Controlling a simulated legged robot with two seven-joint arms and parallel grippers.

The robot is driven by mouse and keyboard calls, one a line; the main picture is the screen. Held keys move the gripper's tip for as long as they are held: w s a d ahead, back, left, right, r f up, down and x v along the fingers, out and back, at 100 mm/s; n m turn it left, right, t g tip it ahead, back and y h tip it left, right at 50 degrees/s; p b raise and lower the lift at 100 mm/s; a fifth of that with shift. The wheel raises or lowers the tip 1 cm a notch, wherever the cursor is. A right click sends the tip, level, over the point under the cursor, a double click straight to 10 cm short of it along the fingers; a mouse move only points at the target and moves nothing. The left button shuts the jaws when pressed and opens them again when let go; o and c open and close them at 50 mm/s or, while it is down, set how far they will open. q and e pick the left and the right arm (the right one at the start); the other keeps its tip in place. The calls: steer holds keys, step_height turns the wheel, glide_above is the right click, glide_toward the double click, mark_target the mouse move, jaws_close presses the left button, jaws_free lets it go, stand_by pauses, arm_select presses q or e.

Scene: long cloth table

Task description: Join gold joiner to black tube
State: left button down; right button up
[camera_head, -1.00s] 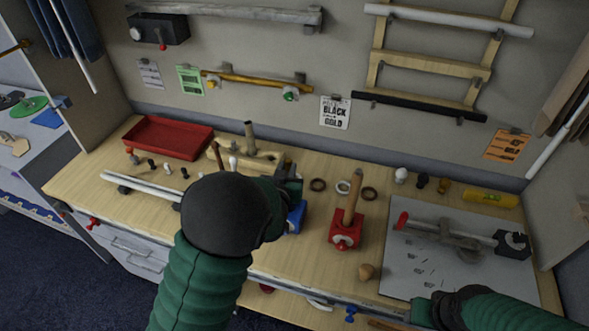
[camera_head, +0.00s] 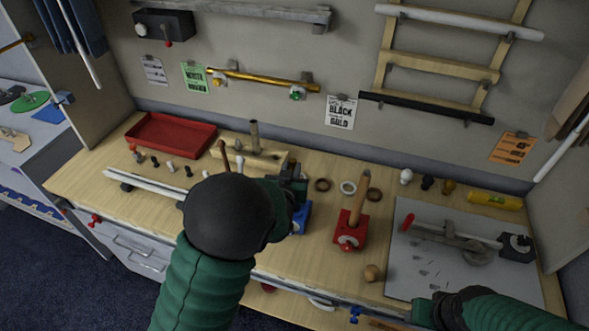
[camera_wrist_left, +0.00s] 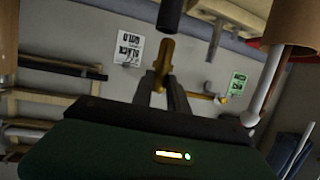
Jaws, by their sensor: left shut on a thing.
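My left gripper (camera_wrist_left: 160,88) is shut on a gold joiner (camera_wrist_left: 165,52), seen in the left wrist view. A black tube (camera_wrist_left: 170,14) is at the top of that view, its open end very close to the joiner's far end. I cannot tell whether they touch. In the head view my left wrist hides the gripper and the joiner. A blue vise (camera_head: 299,220) shows just beyond it. Another black tube (camera_head: 425,107) hangs on the wall. My right arm is at the lower right; its fingers do not show clearly.
A red tray (camera_head: 172,136) sits at the back left. A red block with a wooden handle (camera_head: 350,235) stands right of the vise, with several rings behind. A grey mat (camera_head: 420,262) with a clamp tool lies at the right. A black-gold poster (camera_head: 341,111) is on the wall.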

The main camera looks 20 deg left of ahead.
arm_select(q)
steer(key=shift+d+r+b, duration=0.15)
steer(key=shift+d+b, duration=0.15)
steer(key=shift+d, duration=0.5)
arm_select(e)
steer(key=shift+d+f, duration=0.35)
steer(key=shift+d, duration=0.25)
arm_select(q)
steer(key=shift+a, duration=0.1)
arm_select(e)
steer(key=shift+f, duration=0.1)
arm_select(q)
steer(key=shift+f+b, duration=0.85)
steer(key=shift+f, duration=0.1)
arm_select(e)
steer(key=shift+a+f, duration=0.15)
steer(key=shift+f, duration=0.6)
arm_select(q)
steer(key=shift+s+a, duration=0.1)
arm_select(e)
steer(key=shift+s, duration=0.1)
steer(key=shift+a+r, duration=0.1)
